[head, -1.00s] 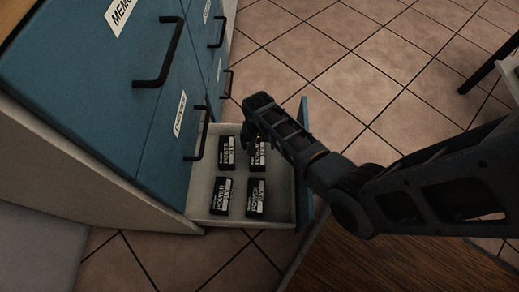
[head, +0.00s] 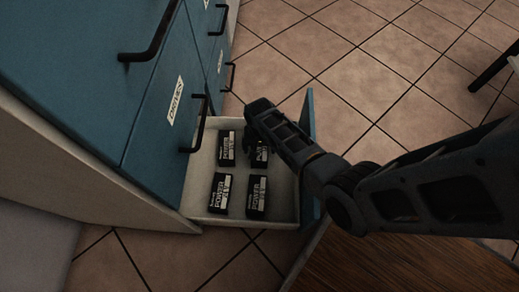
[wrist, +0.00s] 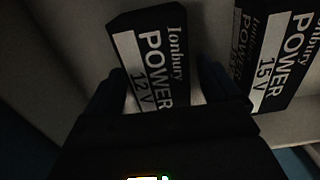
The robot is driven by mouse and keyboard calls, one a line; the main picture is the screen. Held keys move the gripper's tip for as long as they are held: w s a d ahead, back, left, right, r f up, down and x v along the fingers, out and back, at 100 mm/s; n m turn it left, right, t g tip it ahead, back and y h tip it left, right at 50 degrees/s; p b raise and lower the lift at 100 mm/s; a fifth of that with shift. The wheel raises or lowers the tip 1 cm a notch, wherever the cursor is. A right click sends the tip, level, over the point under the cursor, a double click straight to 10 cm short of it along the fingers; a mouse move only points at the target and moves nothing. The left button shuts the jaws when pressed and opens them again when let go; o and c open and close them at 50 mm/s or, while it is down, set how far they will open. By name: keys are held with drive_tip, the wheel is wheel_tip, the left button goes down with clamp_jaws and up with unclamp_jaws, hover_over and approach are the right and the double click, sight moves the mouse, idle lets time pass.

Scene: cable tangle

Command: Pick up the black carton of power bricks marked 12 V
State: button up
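The black carton marked 12 V (wrist: 149,60) lies in an open drawer, its white-lettered "Ionbury POWER" face toward the wrist camera. My gripper (wrist: 160,88) is open, with one dark finger on each side of this carton and a narrow gap showing on both sides. The carton's near end is hidden by my gripper's body. In the head view my gripper (head: 257,141) points down into the drawer over the far right carton (head: 260,157), which it partly hides.
A similar carton marked 15 V (wrist: 283,58) lies close on the right in the wrist view. Other black cartons (head: 220,191) share the pale drawer (head: 205,205). Its blue front (head: 308,150) stands near my arm. The blue cabinet (head: 90,60) with black handles rises at left.

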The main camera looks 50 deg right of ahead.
drive_tip(key=c, duration=1.2)
drive_tip(key=shift+r, duration=0.1)
